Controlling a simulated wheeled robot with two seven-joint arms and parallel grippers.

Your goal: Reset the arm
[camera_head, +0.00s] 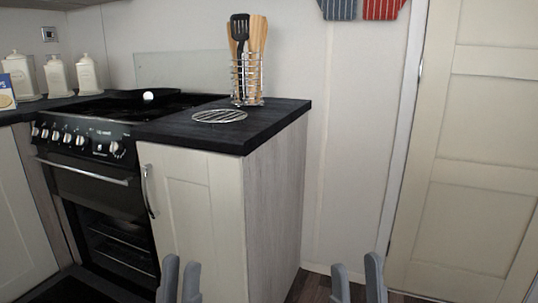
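My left gripper (180,279) shows at the bottom edge of the head view, in front of the cream cupboard door. Its two grey fingers stand apart with nothing between them. My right gripper (357,279) shows at the bottom edge further right, in front of the floor and the pale wall. Its two fingers are also apart and empty. The arms behind both grippers are out of view.
A black cooker (95,150) stands left of a cream cupboard (195,215) with a dark worktop (265,122). A utensil rack (246,80) and a round metal trivet (219,116) stand on it. White canisters (57,75) are far left. A cream door (475,150) is right.

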